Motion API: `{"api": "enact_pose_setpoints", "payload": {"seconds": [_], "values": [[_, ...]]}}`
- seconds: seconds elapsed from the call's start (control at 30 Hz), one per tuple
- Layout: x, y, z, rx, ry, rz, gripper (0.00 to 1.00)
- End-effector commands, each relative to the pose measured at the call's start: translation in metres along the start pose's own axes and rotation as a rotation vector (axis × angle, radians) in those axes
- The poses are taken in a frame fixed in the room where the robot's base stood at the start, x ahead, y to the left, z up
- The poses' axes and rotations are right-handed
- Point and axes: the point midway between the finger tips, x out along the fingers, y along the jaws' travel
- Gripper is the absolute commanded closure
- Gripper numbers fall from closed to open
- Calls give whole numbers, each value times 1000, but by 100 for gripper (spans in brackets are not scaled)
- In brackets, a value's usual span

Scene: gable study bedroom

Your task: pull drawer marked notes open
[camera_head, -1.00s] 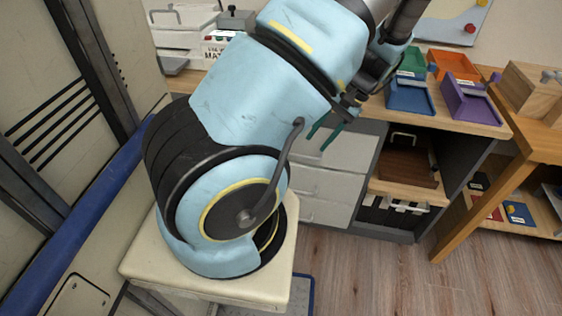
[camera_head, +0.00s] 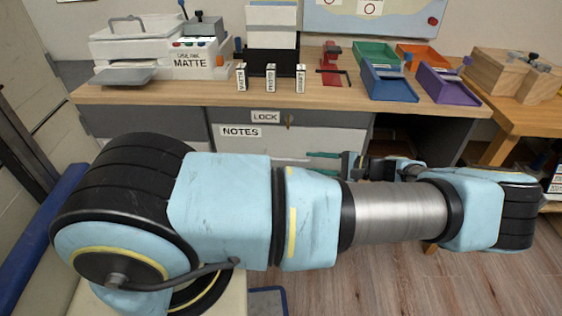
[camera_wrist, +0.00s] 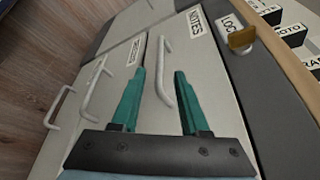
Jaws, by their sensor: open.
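The NOTES drawer is a light grey front with a NOTES label (camera_head: 241,131), also seen in the wrist view (camera_wrist: 194,22). It looks shut. Its pale bar handle (camera_wrist: 164,75) runs lengthwise in the wrist view, and part of it shows in the head view (camera_head: 286,160). My gripper (camera_wrist: 163,72) is open, with two teal fingers, one on each side of the handle in the wrist view. In the head view my gripper (camera_head: 309,163) has its fingertips close to the handle; I cannot tell whether they reach around it. My arm hides the lower cabinet there.
A LOCK label (camera_head: 265,116) and a brass piece (camera_wrist: 241,38) sit just above the NOTES drawer. Other drawers with bar handles (camera_wrist: 94,86) lie below. The wooden worktop (camera_head: 190,96) holds a printer (camera_head: 160,50), small boxes and coloured trays (camera_head: 388,84).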

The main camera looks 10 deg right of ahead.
Motion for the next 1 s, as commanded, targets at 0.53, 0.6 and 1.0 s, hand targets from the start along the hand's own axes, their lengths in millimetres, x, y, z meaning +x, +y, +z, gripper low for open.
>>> {"api": "enact_pose_setpoints", "payload": {"seconds": [0.53, 0.6, 1.0], "values": [[89, -1, 2, 0, -4, 2, 55], [94, -1, 2, 0, -4, 2, 55], [98, 0, 1, 0, -2, 3, 61]]}}
